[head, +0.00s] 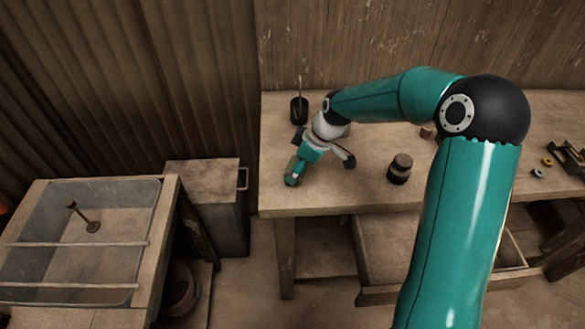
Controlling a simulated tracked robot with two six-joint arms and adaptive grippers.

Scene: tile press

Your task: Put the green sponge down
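My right arm comes in from the lower right, and its wrist is low over the left end of the wooden bench (372,195). My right gripper (322,151) is small and mostly covered by the teal wrist. A dark finger-like part shows on its right side, close to the bench top. I cannot make out whether the fingers are open or shut. No green sponge shows clearly; the gripper and wrist may hide it, and I cannot tell it apart from the teal parts there. My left gripper is not in view.
A dark cup (299,111) with a thin stick stands behind the wrist. A dark jar (400,169) stands to its right. Small parts lie at the bench's far right. A glass-covered basin (107,262) and a grey cabinet (205,184) stand left. Bench top between wrist and jar is clear.

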